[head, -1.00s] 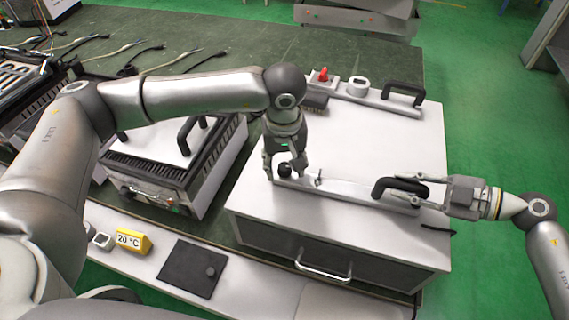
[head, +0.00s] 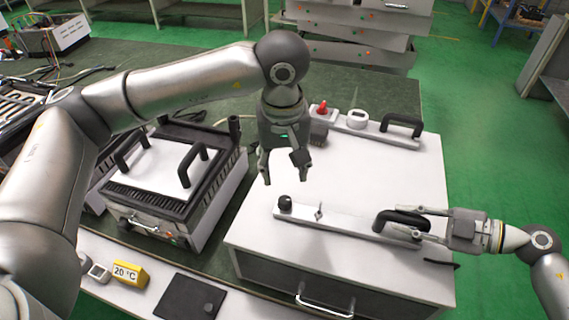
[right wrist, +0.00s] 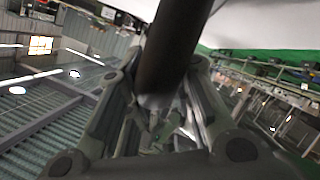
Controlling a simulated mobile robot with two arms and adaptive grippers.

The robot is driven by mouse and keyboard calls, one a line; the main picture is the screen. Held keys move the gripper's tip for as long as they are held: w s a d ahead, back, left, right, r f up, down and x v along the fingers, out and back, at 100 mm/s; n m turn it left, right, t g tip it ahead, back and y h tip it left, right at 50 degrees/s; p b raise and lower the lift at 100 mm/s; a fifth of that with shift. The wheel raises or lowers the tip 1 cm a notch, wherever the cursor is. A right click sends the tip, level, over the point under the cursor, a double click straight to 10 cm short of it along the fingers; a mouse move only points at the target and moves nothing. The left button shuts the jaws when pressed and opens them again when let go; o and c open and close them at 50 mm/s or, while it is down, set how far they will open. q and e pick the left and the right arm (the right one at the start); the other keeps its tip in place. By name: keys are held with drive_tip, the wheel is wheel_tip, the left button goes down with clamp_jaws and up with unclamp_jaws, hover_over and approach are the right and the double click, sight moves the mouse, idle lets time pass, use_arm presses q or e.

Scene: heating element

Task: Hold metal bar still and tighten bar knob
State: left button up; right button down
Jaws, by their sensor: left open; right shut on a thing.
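The metal bar (head: 345,222) lies flat along the front of the white box top in the head view. It has a black handle at its right end and a black bar knob (head: 285,203) at its left end. My left gripper (head: 285,180) is open and empty, hanging above and behind the knob, apart from it. My right gripper (head: 412,222) comes in from the right and is shut on the black handle (head: 384,219). In the right wrist view the dark handle (right wrist: 172,50) runs between the fingers; the fingertips are partly hidden.
A second bar (head: 375,132) with a black handle, a white dial and a red switch (head: 322,112) lies along the back of the white box (head: 375,170). A grill-like appliance (head: 165,185) stands at left. A yellow 20 °C block (head: 130,274) sits in front. The box's middle is clear.

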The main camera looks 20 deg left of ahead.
drive_tip(key=c, duration=1.5)
unclamp_jaws()
drive_tip(key=shift+f, duration=0.4)
drive_tip(key=o, duration=0.3)
drive_tip(key=shift+w, duration=0.1)
drive_tip(key=shift+r, duration=0.1)
drive_tip(key=shift+d+r, duration=0.1)
drive_tip(key=shift+r, duration=0.05)
